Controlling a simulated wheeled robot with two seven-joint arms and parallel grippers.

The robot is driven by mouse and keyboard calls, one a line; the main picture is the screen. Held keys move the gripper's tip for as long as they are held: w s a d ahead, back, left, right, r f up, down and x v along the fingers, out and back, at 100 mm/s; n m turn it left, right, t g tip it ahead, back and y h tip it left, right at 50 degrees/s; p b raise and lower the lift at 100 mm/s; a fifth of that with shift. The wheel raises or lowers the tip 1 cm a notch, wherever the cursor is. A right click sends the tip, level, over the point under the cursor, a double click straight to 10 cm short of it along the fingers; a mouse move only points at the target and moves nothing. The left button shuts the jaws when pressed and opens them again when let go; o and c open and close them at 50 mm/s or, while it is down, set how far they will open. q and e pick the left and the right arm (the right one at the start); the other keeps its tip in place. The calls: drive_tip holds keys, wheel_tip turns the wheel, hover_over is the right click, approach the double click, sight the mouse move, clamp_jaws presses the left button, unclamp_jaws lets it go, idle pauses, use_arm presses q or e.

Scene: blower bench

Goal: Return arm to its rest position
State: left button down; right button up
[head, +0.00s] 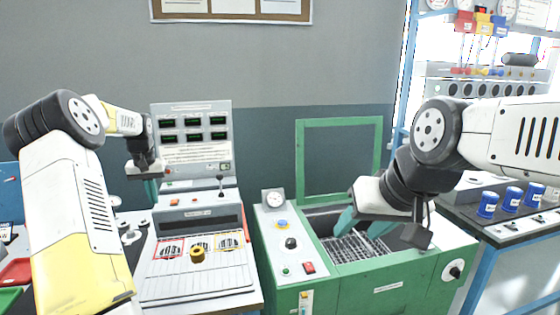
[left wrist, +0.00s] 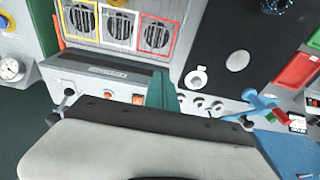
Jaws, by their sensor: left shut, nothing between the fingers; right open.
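My left arm comes in from the left, and its gripper (head: 152,188) hangs fingers down beside the left edge of the grey console's (head: 195,198) upright panel. Its teal fingers are shut with nothing between them; they also show in the left wrist view (left wrist: 163,92) in front of the console. My right arm comes in from the right. Its gripper (head: 362,224) is open, with teal fingers over the open bay of the green cabinet (head: 385,288). The far fingertip is partly hidden by the gripper body. I see nothing held in either gripper.
A raised green frame (head: 299,160) stands behind the bay. Red and green trays (head: 14,272) lie at far left. A blue-framed shelf bench with blue cylinders (head: 487,205) stands at right.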

use_arm(q)
drive_tip(key=s+d+r+m+t, duration=0.1)
drive_tip(key=s+d+r, duration=0.6)
drive_tip(key=d, duration=0.2)
drive_tip(key=s+d+r+m+t, duration=0.1)
drive_tip(key=s+d+r, duration=0.5)
drive_tip(key=d+r, duration=0.25)
drive_tip(key=s+d+f+h, duration=0.1)
drive_tip(key=s+d, duration=0.2)
drive_tip(key=s, duration=0.4)
drive_tip(key=s+d+t, duration=0.1)
drive_tip(key=s+d, duration=0.2)
drive_tip(key=s, duration=0.4)
drive_tip(key=s+d+f+m+t+h, duration=0.1)
drive_tip(key=s+d, duration=0.3)
drive_tip(key=s, duration=0.4)
drive_tip(key=shift+f+h, duration=0.3)
drive_tip(key=shift+f, duration=0.05)
